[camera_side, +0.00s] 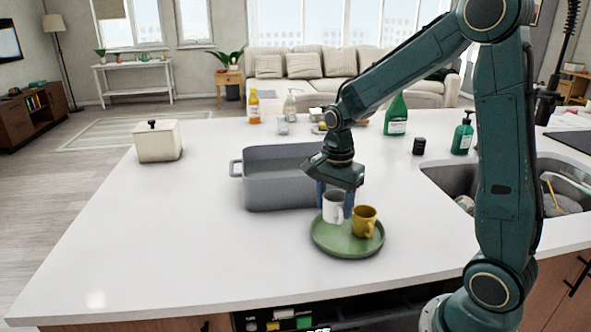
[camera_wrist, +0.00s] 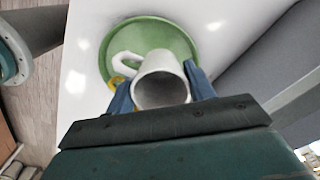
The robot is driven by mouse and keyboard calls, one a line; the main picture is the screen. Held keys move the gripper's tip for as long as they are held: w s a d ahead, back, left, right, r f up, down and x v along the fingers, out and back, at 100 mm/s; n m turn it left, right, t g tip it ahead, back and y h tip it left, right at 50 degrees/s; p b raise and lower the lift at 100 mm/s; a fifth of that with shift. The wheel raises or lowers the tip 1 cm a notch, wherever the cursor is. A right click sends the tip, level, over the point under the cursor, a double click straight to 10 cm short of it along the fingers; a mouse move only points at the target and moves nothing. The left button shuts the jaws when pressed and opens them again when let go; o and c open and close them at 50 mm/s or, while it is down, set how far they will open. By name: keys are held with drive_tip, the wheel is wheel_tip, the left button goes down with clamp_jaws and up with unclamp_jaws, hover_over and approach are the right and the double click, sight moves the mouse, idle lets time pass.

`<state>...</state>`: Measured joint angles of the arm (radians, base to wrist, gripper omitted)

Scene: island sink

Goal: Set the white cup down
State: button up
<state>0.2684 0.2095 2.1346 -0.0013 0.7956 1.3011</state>
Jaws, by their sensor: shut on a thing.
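The white cup (camera_side: 333,207) is upright in my gripper (camera_side: 336,194), over the left part of the green tray (camera_side: 346,250). In the side view its base looks at or just above the tray; I cannot tell if it touches. In the wrist view the white cup (camera_wrist: 160,82) sits between the two blue fingers of my gripper (camera_wrist: 160,92), with its handle to the upper left. The green tray (camera_wrist: 150,30) shows behind it. A yellow mug (camera_side: 364,222) stands on the tray to the right of the cup; in the wrist view it is mostly hidden.
A grey tub (camera_side: 278,182) stands just behind and left of the tray. A white lidded box (camera_side: 158,141) is at the back left. Bottles, including a green one (camera_side: 396,115), stand at the back. The sink (camera_side: 450,178) is at right. The counter's front left is clear.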

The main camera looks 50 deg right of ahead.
sight(333, 221)
drive_tip(key=shift+f, duration=0.3)
drive_tip(key=shift+f, duration=0.15)
drive_tip(key=shift+f, duration=2)
drive_tip(key=shift+f, duration=0.1)
drive_tip(key=o, duration=1)
wheel_tip(333, 221, up, 12)
